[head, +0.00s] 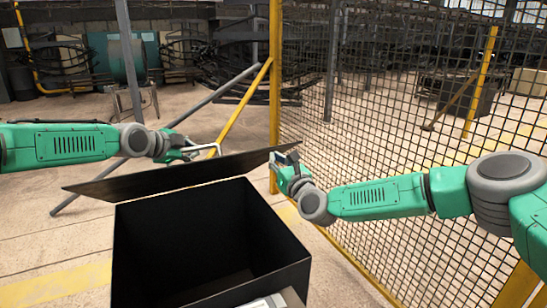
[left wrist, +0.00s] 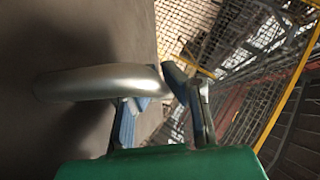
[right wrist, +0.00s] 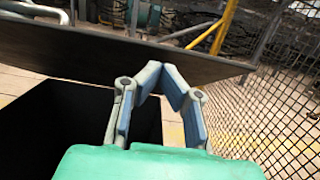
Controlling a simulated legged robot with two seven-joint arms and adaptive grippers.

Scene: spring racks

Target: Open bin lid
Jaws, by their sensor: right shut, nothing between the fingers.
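The black bin (head: 180,240) stands in the lower middle of the head view, with its dark inside showing. Its dark lid (head: 190,172) is raised and tilted along the bin's far side. The lid also crosses the right wrist view (right wrist: 80,48). A silver handle (left wrist: 95,82) is on the lid's far side. My left gripper (head: 196,153) is at this handle, which hides one finger, so its grip is unclear. My right gripper (head: 284,158) is shut and empty by the lid's right end. Its fingertips meet in front of the lid in the right wrist view (right wrist: 162,75).
A wire mesh fence (head: 400,130) with a yellow post (head: 275,60) stands close on the right, behind my right arm. A grey and yellow brace (head: 240,105) rises behind the lid. The concrete floor left of the bin is clear.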

